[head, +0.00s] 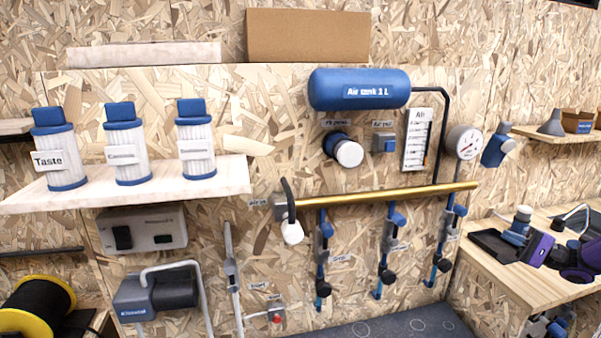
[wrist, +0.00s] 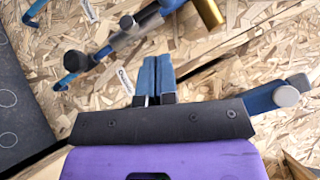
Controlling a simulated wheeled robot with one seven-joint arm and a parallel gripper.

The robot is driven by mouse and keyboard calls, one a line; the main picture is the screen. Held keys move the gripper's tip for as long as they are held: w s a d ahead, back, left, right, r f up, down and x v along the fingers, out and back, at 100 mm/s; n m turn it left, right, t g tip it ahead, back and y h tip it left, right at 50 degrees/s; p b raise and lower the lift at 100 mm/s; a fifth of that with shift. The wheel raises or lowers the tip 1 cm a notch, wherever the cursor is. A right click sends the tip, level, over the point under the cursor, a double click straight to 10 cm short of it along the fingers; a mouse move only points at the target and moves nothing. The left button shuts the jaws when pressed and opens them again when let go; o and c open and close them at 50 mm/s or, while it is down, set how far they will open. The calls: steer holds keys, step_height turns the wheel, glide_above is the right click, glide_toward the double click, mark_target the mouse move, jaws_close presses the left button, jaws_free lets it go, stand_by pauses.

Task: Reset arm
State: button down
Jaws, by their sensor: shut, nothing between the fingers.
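In the wrist view my gripper (wrist: 156,64) shows with its two blue fingers side by side and shut, with nothing between them. The fingers stick out beyond a black plate and purple hand body. Behind them is the chipboard wall (wrist: 215,60), with no object touching the fingertips that I can see. In the head view purple and black parts of my arm show at the right edge, in front of the right-hand workbench.
A brass pipe (head: 390,201) with several blue valve branches runs along the wall; its end (wrist: 208,12) shows near my fingers. A blue air tank (head: 340,90) hangs above. A wooden bench (head: 500,275) stands right. A shelf (head: 225,181) with several filter cartridges is left.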

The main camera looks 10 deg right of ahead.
steer(key=s+a+r+n+g+h, duration=0.2)
steer(key=a+r+g, duration=0.25)
steer(key=a, duration=0.45)
steer(key=s+a+r+n+g+h, duration=0.1)
steer(key=a+r+n+g+h, duration=0.25)
steer(key=a+r, duration=0.4)
steer(key=s+a+r+n+g+h, duration=0.15)
steer(key=a+r+g, duration=0.3)
steer(key=a, duration=0.65)
steer(key=s+a+r+n+t+h, duration=0.1)
steer(key=s+a+r+h, duration=0.2)
steer(key=s, duration=0.5)
steer(key=s+a+r+n+t+h, duration=0.1)
steer(key=s+a+r+t+h, duration=0.1)
steer(key=s, duration=0.5)
steer(key=s+a+r+n+t+h, duration=0.1)
steer(key=s+a+r+h, duration=0.3)
steer(key=s, duration=0.4)
steer(key=shift+s+a+n+t, duration=0.3)
steer(key=shift+s+n+t, duration=0.05)
steer(key=shift+n, duration=0.25)
